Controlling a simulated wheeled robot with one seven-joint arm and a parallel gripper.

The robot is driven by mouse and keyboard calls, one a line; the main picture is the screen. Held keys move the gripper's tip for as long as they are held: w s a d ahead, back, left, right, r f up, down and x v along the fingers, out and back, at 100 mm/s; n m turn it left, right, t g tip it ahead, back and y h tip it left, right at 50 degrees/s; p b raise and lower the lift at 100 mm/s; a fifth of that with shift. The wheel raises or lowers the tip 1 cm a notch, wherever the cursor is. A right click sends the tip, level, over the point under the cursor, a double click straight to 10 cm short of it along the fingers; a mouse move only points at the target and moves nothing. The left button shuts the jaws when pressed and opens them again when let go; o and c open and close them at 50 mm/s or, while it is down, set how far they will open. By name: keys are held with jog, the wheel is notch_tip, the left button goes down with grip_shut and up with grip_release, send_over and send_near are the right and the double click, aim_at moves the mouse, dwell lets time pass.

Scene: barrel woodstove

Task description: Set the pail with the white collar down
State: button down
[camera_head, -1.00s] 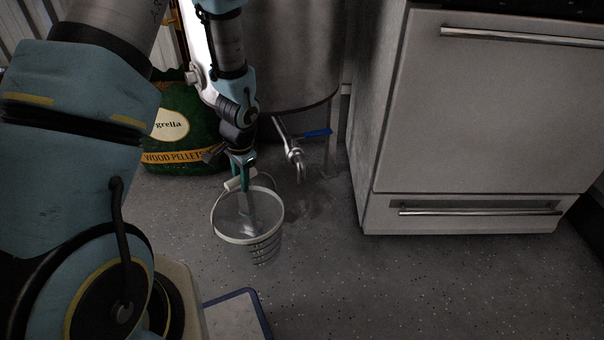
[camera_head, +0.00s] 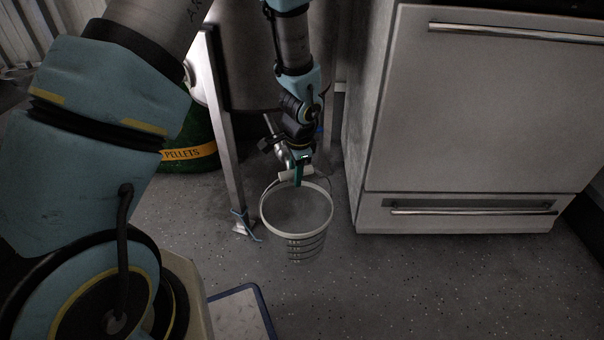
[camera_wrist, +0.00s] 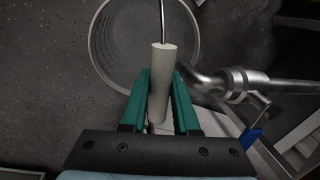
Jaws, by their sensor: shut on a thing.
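The pail with the white collar (camera_head: 314,240) is a grey, see-through-looking ribbed bucket with a white rim, in the middle of the head view. It hangs roughly upright by its handle from my gripper (camera_head: 299,178). Whether its bottom touches the floor cannot be told. In the wrist view, my gripper (camera_wrist: 160,88) has its green fingers shut on the white handle grip (camera_wrist: 160,95). The pail's round rim (camera_wrist: 91,46) shows beyond the fingers, and its inside looks empty.
A metal tank (camera_head: 245,70) with a tap (camera_wrist: 245,84) stands behind. A white oven (camera_head: 480,110) is at right. A green pellet bag (camera_head: 197,130) and a metal leg (camera_head: 225,140) are at left. Speckled floor (camera_head: 420,285) in front of the oven is clear.

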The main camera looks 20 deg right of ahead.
notch_tip(320, 180, down, 7)
jog(key=b, duration=0.6)
jog(key=shift+r, duration=0.1)
dwell(0.8)
jog(key=shift+f+b, duration=0.55)
jog(key=shift+f, duration=0.5)
dwell(0.4)
jog(key=c, duration=0.6)
grip_release()
